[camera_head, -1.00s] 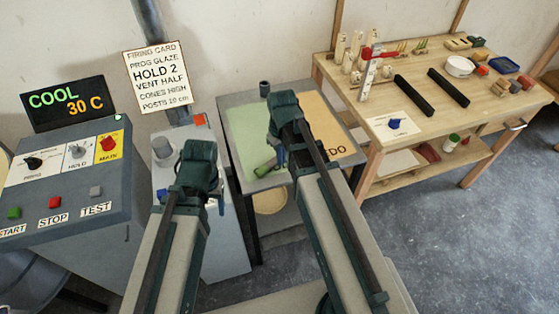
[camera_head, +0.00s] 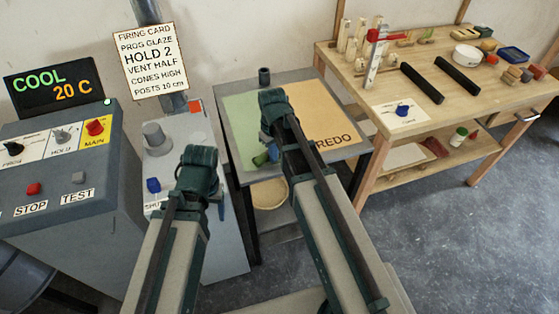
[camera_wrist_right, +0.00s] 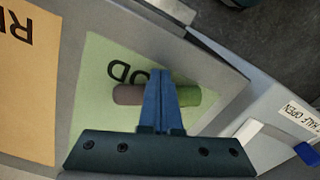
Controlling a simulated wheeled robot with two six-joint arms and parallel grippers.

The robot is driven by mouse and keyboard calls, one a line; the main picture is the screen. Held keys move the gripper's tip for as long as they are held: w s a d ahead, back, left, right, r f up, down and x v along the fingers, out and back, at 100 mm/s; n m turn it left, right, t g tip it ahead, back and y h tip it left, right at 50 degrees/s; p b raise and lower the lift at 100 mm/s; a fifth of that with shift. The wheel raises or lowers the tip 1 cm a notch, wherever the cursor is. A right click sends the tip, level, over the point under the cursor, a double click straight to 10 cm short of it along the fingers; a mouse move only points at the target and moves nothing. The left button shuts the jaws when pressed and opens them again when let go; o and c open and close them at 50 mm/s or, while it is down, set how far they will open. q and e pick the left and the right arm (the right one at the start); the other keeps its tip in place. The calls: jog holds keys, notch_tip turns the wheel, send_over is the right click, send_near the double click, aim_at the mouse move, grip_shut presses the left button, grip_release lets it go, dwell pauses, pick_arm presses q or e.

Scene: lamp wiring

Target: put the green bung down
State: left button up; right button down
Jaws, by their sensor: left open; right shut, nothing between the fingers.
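The green bung (camera_wrist_right: 186,96), a short cylinder with one green end and one brownish end (camera_wrist_right: 128,95), lies on its side on the green zone (camera_wrist_right: 105,70) of the grey table. In the head view its green end (camera_head: 260,159) shows just left of my right gripper (camera_head: 273,152). In the right wrist view my right gripper's blue fingers (camera_wrist_right: 160,95) are shut with nothing between them and cross in front of the bung's middle, hiding it. I cannot tell whether they touch it. My left gripper (camera_head: 217,203) is open and empty over the grey cabinet, apart from the table.
The table also has an orange REDO zone (camera_head: 322,115) and a dark cup (camera_head: 264,76) at the back. A control console (camera_head: 60,165) stands left, the grey cabinet (camera_head: 230,255) beside it. A wooden workbench (camera_head: 440,115) with tools is at right.

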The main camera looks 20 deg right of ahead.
jog(key=shift+w, duration=0.1)
jog(key=w, duration=0.1)
jog(key=w+a, duration=0.1)
jog(key=w, duration=0.1)
jog(key=w+a, duration=0.1)
jog(key=w, duration=0.1)
jog(key=shift+a, duration=0.15)
jog(key=shift+s, duration=0.15)
jog(key=shift+s, duration=0.1)
jog(key=shift+s+d, duration=0.3)
jog(key=shift+s, duration=0.3)
jog(key=shift+s+d, duration=0.25)
jog(key=shift+s, duration=0.4)
jog(key=shift+s+d, duration=0.2)
jog(key=shift+s, duration=0.4)
pick_arm(q)
notch_tip(320, 180, up, 10)
jog(key=d+p, duration=0.1)
jog(key=p, duration=0.9)
jog(key=shift+s, duration=0.15)
pick_arm(e)
notch_tip(320, 180, up, 10)
jog(key=shift+w, duration=0.15)
pick_arm(q)
jog(key=shift+d, duration=0.1)
pick_arm(e)
jog(key=shift+d, duration=0.1)
